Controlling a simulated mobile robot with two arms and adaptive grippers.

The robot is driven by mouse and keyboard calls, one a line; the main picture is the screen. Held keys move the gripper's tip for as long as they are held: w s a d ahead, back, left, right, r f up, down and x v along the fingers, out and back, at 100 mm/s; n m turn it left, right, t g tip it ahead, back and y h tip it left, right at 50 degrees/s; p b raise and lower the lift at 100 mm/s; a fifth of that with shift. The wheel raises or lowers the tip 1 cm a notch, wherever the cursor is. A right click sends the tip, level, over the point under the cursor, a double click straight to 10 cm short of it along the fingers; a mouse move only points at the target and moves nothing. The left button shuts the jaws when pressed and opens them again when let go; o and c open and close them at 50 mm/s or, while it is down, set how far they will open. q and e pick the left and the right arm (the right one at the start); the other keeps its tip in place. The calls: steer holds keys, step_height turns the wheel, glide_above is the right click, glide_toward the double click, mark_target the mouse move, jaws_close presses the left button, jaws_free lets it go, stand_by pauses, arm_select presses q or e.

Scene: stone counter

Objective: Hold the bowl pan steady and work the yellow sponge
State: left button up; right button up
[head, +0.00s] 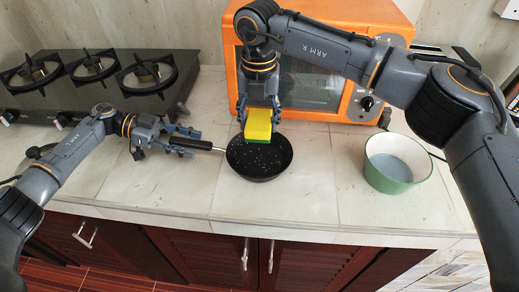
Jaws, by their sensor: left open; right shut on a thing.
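The black bowl pan (245,172) sits on the stone counter with light specks visible on its inside. Its handle (190,143) points left. My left gripper (182,143) is open at the handle, with its fingers around or beside it; I cannot tell whether they touch it. The yellow sponge (258,122) has a green underside and is over the back part of the pan. My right gripper (260,112) is shut on the sponge from above. Whether the sponge touches the pan is unclear.
An orange toaster oven (233,70) stands behind the pan. A green bowl (397,164) is to the right. A black gas stove (100,80) is at the back left. The counter's front edge runs above red cabinets. Counter between pan and green bowl is clear.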

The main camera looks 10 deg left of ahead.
arm_select(q)
steer(key=v, duration=1.1)
steer(key=shift+a, duration=0.4)
